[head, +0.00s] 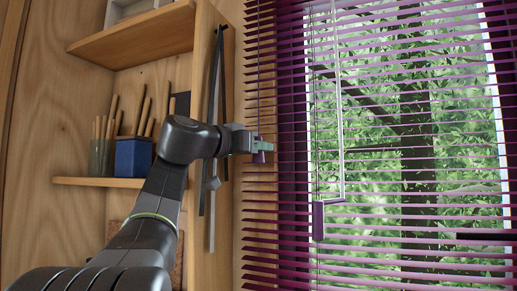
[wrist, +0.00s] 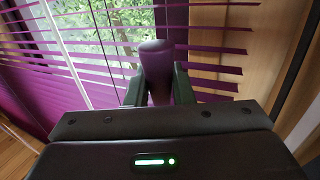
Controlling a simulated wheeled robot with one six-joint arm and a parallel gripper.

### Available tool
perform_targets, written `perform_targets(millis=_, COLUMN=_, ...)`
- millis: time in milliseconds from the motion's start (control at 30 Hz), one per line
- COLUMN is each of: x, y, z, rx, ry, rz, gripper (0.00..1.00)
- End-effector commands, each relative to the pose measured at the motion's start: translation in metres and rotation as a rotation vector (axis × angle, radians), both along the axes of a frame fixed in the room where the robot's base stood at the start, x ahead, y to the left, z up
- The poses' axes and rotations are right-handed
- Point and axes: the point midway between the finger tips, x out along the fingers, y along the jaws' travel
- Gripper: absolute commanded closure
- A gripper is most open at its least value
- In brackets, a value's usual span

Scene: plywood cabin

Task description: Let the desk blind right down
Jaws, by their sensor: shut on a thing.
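The purple slatted blind (head: 280,210) hangs over the window at the right of the head view, with its slats tilted open and foliage showing between them. Its bottom edge cannot be made out. My gripper (head: 262,146) is at the blind's left side, shut on a purple cord pull (head: 259,158). A thin cord runs up from the pull. In the wrist view the purple pull (wrist: 155,62) stands between the two fingers, and the slats (wrist: 70,88) are behind it. A second purple handle (head: 318,221) hangs further right at the end of a pale rod or cord.
A wooden shelf unit (head: 128,184) stands left of the blind, holding a blue pot (head: 133,158) and a jar of brushes or tools (head: 101,157). Dark straps (head: 219,75) hang from its side panel, close to my arm.

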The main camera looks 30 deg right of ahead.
Motion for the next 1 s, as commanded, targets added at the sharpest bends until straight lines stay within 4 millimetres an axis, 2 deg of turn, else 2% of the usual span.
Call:
perform_targets(millis=33, x=-0.002, y=0.002, z=0.007, rx=-0.013, ry=-0.009, rz=0.004, gripper=1.0)
perform_targets(millis=167, x=-0.002, y=0.002, z=0.009, rx=-0.014, ry=-0.011, rz=0.005, gripper=1.0)
perform_targets(millis=200, x=-0.002, y=0.002, z=0.009, rx=-0.015, ry=-0.011, rz=0.005, gripper=0.73)
perform_targets(millis=300, x=-0.002, y=0.002, z=0.008, rx=-0.012, ry=-0.01, rz=0.004, gripper=0.58)
perform_targets(millis=667, x=-0.003, y=0.007, z=0.004, rx=-0.008, ry=-0.007, rz=0.004, gripper=0.58)
perform_targets(millis=767, x=-0.006, y=0.018, z=0.003, rx=-0.009, ry=-0.008, rz=0.006, gripper=0.58)
perform_targets(millis=1000, x=-0.02, y=0.062, z=0.002, rx=-0.01, ry=-0.008, rz=0.008, gripper=0.58)
